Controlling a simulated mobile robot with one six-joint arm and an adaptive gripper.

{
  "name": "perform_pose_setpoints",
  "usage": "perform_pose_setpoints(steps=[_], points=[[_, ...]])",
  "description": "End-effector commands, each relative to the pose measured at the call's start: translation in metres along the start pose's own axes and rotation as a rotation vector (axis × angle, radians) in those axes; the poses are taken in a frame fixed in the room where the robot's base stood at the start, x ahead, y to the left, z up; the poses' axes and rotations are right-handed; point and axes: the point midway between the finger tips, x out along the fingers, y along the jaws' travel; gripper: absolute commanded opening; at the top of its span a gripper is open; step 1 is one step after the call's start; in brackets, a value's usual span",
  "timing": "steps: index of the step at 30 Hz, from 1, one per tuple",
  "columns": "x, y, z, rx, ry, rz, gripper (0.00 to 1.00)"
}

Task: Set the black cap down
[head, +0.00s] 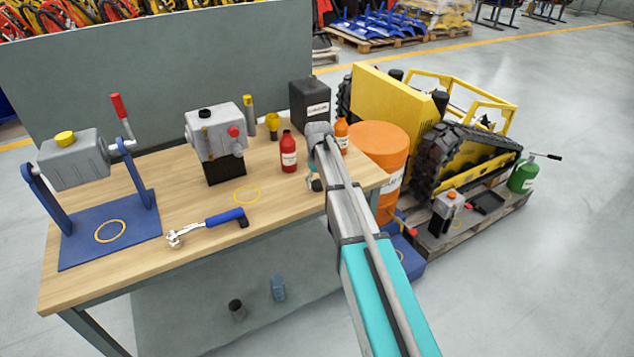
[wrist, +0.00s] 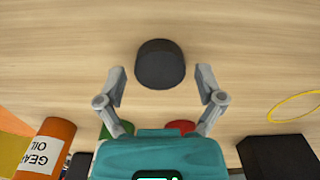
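A black cap (wrist: 160,63), round and dark, shows in the wrist view on the wooden tabletop. It appears to stand on the wood just beyond my fingertips. My gripper (wrist: 162,84) is open, with a clear gap between each finger and the cap; neither finger touches it. The grey gearbox (head: 212,130) on the bench carries another black cap-like piece (head: 204,113) on top.
A red bottle (head: 289,155), an orange bottle (head: 341,134) and a black canister (head: 311,103) stand near my gripper. The orange one shows in the wrist view (wrist: 45,150). A yellow ring (head: 247,187) marks bare wood. A blue-handled wrench (head: 212,224) lies at the front.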

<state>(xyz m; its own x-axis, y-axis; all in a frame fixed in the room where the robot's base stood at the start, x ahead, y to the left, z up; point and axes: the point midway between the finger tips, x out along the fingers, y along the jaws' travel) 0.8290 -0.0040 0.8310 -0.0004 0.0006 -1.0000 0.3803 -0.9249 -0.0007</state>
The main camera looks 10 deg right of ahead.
Motion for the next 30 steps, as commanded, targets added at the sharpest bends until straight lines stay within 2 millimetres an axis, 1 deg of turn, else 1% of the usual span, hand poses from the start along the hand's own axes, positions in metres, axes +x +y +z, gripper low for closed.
perform_pose_setpoints(steps=[17, 23, 30], points=[[-0.003, 0.000, 0.000, 0.000, 0.000, 0.000, 0.99], [-0.013, 0.000, 0.000, 0.000, 0.000, 0.000, 0.99], [-0.032, 0.000, 0.000, 0.000, 0.000, 0.000, 0.99]])
